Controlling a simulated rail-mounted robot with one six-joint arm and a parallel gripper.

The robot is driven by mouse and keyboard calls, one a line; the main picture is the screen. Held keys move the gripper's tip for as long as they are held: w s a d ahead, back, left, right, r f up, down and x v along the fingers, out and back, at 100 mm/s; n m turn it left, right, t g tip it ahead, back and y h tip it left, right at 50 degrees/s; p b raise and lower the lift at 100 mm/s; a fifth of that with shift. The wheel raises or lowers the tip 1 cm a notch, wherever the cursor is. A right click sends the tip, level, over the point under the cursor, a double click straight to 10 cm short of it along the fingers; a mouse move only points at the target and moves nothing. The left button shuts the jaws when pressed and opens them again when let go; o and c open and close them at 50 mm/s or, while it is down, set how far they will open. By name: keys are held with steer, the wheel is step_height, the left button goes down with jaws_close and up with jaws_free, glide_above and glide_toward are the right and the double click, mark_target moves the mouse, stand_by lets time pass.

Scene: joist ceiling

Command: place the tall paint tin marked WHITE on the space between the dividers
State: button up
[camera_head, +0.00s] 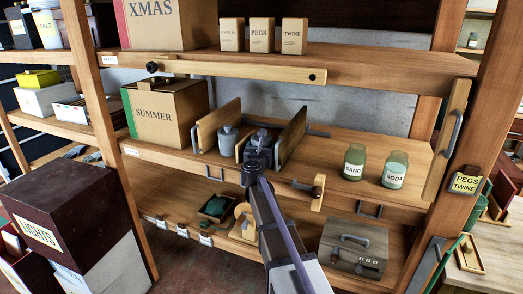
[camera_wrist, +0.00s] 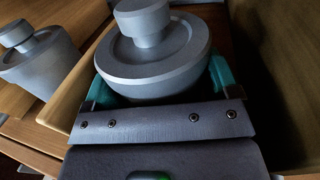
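No tin with a readable WHITE label shows in either view. My gripper (camera_head: 257,150) is over the middle shelf, between a middle divider and a right divider (camera_head: 292,134). In the wrist view its teal fingers (camera_wrist: 162,85) stand on both sides of a grey round piece with a knob on top (camera_wrist: 150,55). I see no lettering on it, and whether the fingers press on it is unclear. A similar grey knobbed piece (camera_head: 228,138) stands in the compartment to the left, beside the left divider (camera_head: 218,124); it also shows in the wrist view (camera_wrist: 38,62).
A SUMMER box (camera_head: 165,115) stands left of the dividers. SAND (camera_head: 353,162) and SODA (camera_head: 394,170) jars stand to the right, with bare shelf between. A wooden bar (camera_head: 245,71) crosses below the upper shelf. A grey toolbox (camera_head: 352,246) is low right.

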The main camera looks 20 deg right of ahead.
steer(key=o, duration=0.3)
steer(key=shift+r, duration=0.2)
steer(key=v, duration=0.4)
steer(key=shift+s, duration=0.1)
